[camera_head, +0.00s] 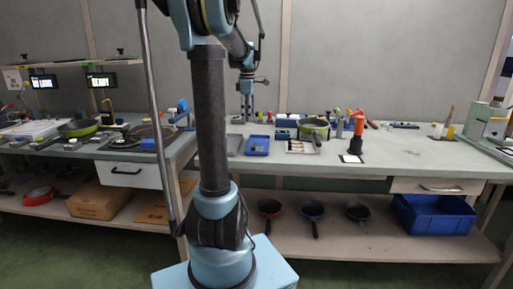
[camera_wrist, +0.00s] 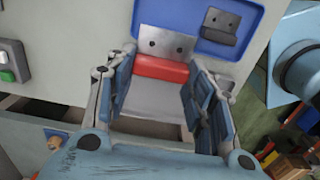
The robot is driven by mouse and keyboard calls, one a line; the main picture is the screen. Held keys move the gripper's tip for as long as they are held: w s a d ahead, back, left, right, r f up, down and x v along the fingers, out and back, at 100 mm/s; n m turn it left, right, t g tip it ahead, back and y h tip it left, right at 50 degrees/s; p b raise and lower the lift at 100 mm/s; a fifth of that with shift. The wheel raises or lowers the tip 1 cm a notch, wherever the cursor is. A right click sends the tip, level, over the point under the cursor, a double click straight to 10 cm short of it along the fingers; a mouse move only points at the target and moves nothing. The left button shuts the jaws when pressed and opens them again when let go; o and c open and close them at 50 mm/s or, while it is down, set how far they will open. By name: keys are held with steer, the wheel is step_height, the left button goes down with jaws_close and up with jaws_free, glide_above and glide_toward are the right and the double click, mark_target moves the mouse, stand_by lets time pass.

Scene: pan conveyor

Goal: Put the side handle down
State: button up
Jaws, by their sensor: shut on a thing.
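The side handle (camera_wrist: 160,69), a red grip with a grey plate with two holes, sits between the fingers of my gripper (camera_wrist: 158,95) in the wrist view. My gripper is shut on it. The handle overlaps the near edge of a blue tray (camera_wrist: 183,15) in this view; I cannot tell whether it touches the tray. A second, dark grey side handle (camera_wrist: 221,26) lies in the tray. In the head view the blue tray (camera_head: 257,140) stands on the table. My gripper (camera_head: 247,116) is above and behind it there, and the held handle is too small to make out.
An orange-handled tool (camera_head: 358,126) stands upright farther right. A grey tray (camera_head: 233,145) lies just left of the blue one. The right part of the worktable (camera_head: 415,143) is mostly clear. Several pans lie on the lower shelf.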

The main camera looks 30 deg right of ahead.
mark_target(255, 120)
steer(key=shift+s+d, duration=0.8)
steer(key=shift+d, duration=0.3)
steer(key=shift+s+d+f, duration=0.1)
steer(key=shift+s+d, duration=0.1)
steer(key=shift+f, duration=4.85)
steer(key=o, duration=0.7)
steer(key=shift+f, duration=0.1)
steer(key=shift+o, duration=0.5)
